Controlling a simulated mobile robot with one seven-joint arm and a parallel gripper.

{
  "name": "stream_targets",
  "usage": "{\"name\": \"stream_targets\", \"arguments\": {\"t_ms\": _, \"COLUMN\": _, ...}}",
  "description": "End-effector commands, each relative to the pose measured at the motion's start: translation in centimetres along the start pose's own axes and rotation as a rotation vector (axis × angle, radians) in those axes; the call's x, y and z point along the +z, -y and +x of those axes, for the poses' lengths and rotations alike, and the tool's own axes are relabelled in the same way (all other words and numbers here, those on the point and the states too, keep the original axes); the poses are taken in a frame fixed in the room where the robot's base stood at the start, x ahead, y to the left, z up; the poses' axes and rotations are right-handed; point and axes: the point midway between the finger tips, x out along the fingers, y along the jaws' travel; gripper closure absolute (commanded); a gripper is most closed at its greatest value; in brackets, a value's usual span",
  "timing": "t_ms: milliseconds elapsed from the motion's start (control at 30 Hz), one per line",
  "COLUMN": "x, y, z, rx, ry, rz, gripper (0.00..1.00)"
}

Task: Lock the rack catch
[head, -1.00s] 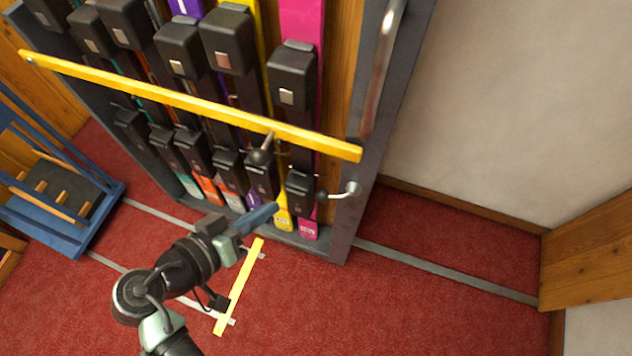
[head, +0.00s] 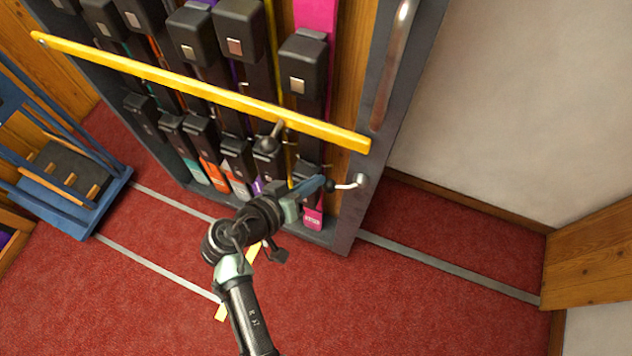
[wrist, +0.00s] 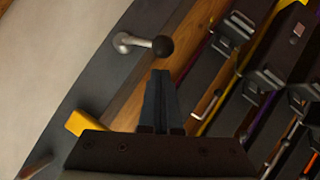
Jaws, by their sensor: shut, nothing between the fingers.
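The rack catch (head: 347,184) is a short metal lever with a dark ball knob on the grey post at the right of the rack. It sticks out to the left from a round silver pivot. The wrist view shows its dark knob (wrist: 162,46) just beyond my fingertips. My gripper (head: 322,183) is shut and empty, its tips close to the knob; I cannot tell whether they touch. A yellow bar (head: 200,91) lies across the front of the rack, with a dark ball-ended handle (head: 268,143) on it.
The rack (head: 372,130) holds several skis with black bindings. A blue wooden stand (head: 60,215) is at the left. A pale wall is to the right, with a wooden panel (head: 590,255) beyond. Red carpet with grey strips is open in front, and a yellow floor marking shows partly behind my arm.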

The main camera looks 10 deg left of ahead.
Motion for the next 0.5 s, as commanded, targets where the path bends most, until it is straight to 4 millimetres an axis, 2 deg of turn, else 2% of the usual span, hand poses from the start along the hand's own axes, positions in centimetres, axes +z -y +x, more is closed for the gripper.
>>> {"name": "stream_targets", "arguments": {"t_ms": 167, "x": 0.92, "y": 0.03, "z": 0.85, "rx": -0.001, "ry": 0.000, "rz": -0.001, "gripper": 1.00}}
{"name": "stream_targets", "arguments": {"t_ms": 500, "x": 1.01, "y": 0.02, "z": 0.95, "rx": -0.001, "ry": -0.001, "rz": 0.000, "gripper": 1.00}}
